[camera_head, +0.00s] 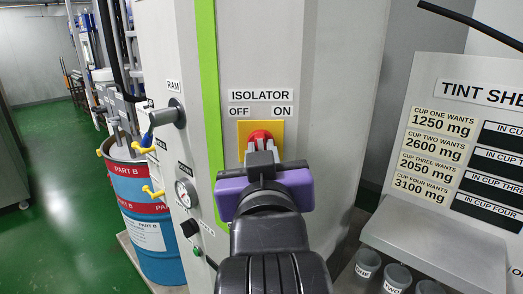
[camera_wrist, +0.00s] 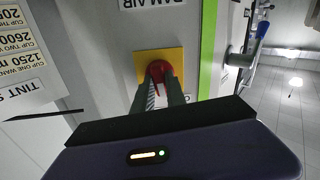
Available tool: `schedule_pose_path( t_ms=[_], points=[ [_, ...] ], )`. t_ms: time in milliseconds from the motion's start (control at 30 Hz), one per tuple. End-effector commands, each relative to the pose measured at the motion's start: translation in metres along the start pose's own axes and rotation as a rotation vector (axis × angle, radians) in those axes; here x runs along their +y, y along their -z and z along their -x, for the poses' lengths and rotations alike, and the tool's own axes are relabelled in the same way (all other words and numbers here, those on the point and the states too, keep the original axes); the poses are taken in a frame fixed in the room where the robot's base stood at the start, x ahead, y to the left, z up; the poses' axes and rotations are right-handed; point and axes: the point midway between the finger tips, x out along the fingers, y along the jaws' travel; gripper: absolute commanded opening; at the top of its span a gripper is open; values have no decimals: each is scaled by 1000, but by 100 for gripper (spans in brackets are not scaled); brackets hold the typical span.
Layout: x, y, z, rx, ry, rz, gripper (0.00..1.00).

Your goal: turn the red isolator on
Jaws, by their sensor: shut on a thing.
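The red isolator (camera_head: 260,135) is a red knob on a yellow square plate (camera_head: 245,130) on the grey cabinet front. The label ISOLATOR sits above it, with OFF at left and ON at right. My gripper (camera_head: 261,150) is in front of the knob, its fingers reaching to it. In the wrist view the fingers of my gripper (camera_wrist: 159,90) are shut on the red knob (camera_wrist: 158,69), one on each side. The gripper hides the lower part of the knob in the head view, so I cannot tell which label its handle points to.
A blue PART B drum (camera_head: 150,205) stands at left. A tint sheet board (camera_head: 455,130) and cups (camera_head: 397,277) are at right. Green floor is open at far left.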

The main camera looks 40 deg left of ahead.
Motion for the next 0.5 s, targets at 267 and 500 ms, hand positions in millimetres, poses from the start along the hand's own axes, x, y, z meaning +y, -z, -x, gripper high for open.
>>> schedule_pose_path(
  t_ms=[267,500],
  points=[
    [0,-1,0,-3,0,-263,0],
    [0,-2,0,-3,0,-489,0]
  ],
)
